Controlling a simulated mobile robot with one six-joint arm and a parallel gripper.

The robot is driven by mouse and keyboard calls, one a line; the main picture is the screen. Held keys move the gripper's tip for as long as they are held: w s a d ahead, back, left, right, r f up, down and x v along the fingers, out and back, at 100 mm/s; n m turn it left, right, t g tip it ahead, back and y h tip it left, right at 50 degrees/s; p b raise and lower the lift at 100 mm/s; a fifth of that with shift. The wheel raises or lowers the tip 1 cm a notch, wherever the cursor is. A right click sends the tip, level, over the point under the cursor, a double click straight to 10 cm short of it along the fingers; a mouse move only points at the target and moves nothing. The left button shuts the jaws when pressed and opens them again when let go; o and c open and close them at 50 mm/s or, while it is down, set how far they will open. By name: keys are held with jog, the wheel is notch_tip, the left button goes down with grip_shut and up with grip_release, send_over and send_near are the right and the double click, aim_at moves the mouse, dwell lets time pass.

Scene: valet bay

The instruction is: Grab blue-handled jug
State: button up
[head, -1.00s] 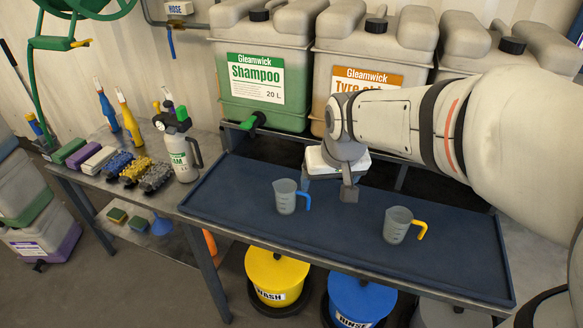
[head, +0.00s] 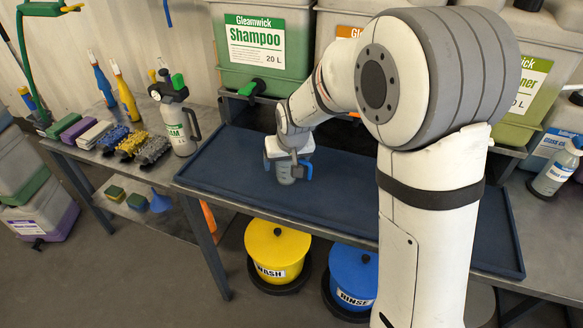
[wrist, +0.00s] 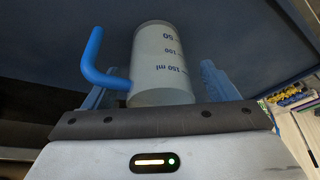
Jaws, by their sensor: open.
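The blue-handled jug (head: 285,174) stands on the dark blue tray (head: 225,165), mostly hidden by my gripper in the head view. My gripper (head: 287,170) is at the jug, with its fingers open. In the wrist view the jug (wrist: 160,65) is a clear grey measuring cup with blue markings, between the finger sides, its blue handle (wrist: 92,58) on the left. I cannot tell whether the fingers touch it. The yellow-handled jug is not visible now; my arm covers that part of the tray.
Large containers, including the shampoo one (head: 262,45), stand behind the tray. A yellow wash bucket (head: 275,245) and blue rinse bucket (head: 352,272) are below. The tray's left part is clear.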

jog(key=shift+w+f, duration=0.15)
jog(key=shift+f, duration=0.25)
jog(key=c, duration=1.1)
